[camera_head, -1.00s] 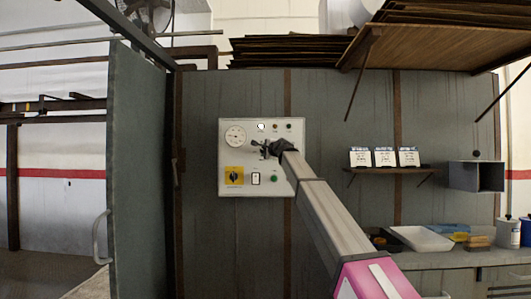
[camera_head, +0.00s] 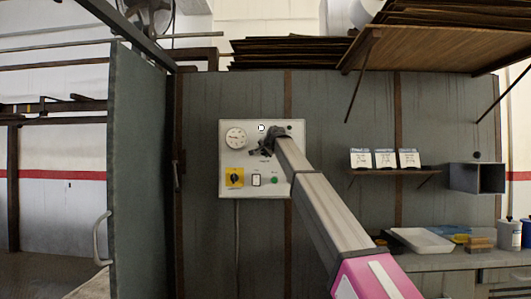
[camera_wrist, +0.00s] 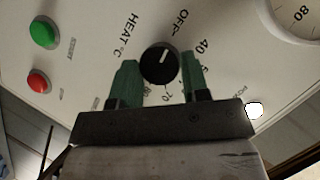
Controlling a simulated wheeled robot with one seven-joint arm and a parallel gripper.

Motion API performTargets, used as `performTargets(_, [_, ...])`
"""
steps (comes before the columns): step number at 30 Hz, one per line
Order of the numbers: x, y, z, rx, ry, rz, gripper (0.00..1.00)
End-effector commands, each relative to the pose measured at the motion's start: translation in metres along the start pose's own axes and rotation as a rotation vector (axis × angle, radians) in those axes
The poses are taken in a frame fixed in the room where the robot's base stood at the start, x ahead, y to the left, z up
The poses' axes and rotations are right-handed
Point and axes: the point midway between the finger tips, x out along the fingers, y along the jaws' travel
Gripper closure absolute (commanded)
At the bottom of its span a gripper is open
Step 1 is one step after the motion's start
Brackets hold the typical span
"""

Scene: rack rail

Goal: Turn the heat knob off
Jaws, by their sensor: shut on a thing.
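The heat knob (camera_wrist: 160,63) is round and black with a white pointer line. In the wrist view it sits between the two green fingertips of my gripper (camera_wrist: 158,78), which is shut on it. Its pointer line points up and slightly right, close to the direction of the OFF mark (camera_wrist: 180,20). The numbers of its scale run down the right side and below, partly hidden by my fingers. In the head view my gripper (camera_head: 262,150) is at the middle of the white control panel (camera_head: 226,184), and the knob cannot be made out there.
The panel also carries a round gauge (camera_head: 236,138), a yellow switch with a black handle (camera_head: 234,177), a white rocker switch (camera_head: 256,180) and a green button (camera_head: 274,180). A red button (camera_wrist: 38,82) shows in the wrist view. A small shelf (camera_head: 392,171) with cards is to the right.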

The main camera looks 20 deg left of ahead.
Motion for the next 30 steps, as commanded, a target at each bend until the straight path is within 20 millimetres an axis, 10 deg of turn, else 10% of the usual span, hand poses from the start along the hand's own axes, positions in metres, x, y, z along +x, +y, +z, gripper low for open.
performTargets(19, [0.0001, 0.0016, 0.002, -0.049, 0.0, 0.03, 0.81])
performTargets(20, [0.0001, 0.0017, 0.0019, -0.048, 0.0, 0.03, 0.55])
performTargets(22, [0.0, 0.0015, 0.0018, -0.048, 0.0, 0.03, 0.33])
performTargets(30, [-0.0001, 0.0004, 0.0009, -0.048, 0.002, 0.027, 0.33])
